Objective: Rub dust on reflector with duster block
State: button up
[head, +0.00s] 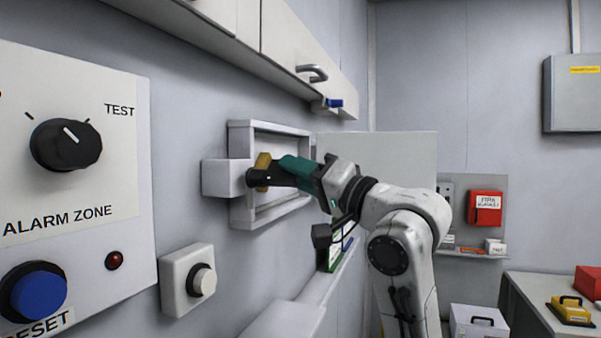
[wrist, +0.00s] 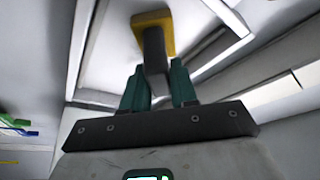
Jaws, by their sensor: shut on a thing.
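The reflector (head: 290,146) seems to be the pale panel in a grey-white frame on the left wall; part of it also shows in the wrist view (wrist: 112,60). The duster block (wrist: 166,38) has a yellow pad and a dark handle; it also shows in the head view (head: 262,163). My gripper (head: 284,171), with teal fingers, is shut on the handle, as the wrist view (wrist: 158,80) shows. The pad is at the framed panel, facing it; I cannot tell whether it touches. I cannot make out any dust. The gripper and block hide part of the panel.
A white box (head: 222,178) juts from the wall at the frame's left edge, close to the block. Cabinets (head: 230,35) hang above. A ledge (head: 318,285) runs below with green and blue items. An alarm panel (head: 125,225) and knob box (head: 187,278) are nearer left.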

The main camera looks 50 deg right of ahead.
jog(key=shift+d, duration=0.1)
jog(key=w+d+p, duration=0.1)
jog(key=w+d, duration=0.1)
jog(key=d, duration=0.4)
jog(key=shift+w+d, duration=0.3)
jog(key=shift+d, duration=0.05)
dwell(0.4)
jog(key=shift+a, duration=0.1)
jog(key=shift+s+a+p, duration=0.25)
jog(key=shift+s+a, duration=0.15)
jog(key=shift+a, duration=0.75)
jog(key=shift+s+a+p, duration=0.25)
jog(key=shift+s+a, duration=0.2)
jog(key=shift+a, duration=0.7)
jog(key=shift+s+a+p, duration=0.25)
jog(key=shift+s+a, duration=0.15)
jog(key=shift+a, duration=0.75)
jog(key=s+d, duration=0.2)
jog(key=s, duration=0.3)
jog(key=shift+s, duration=0.4)
jog(key=shift+d, duration=0.2)
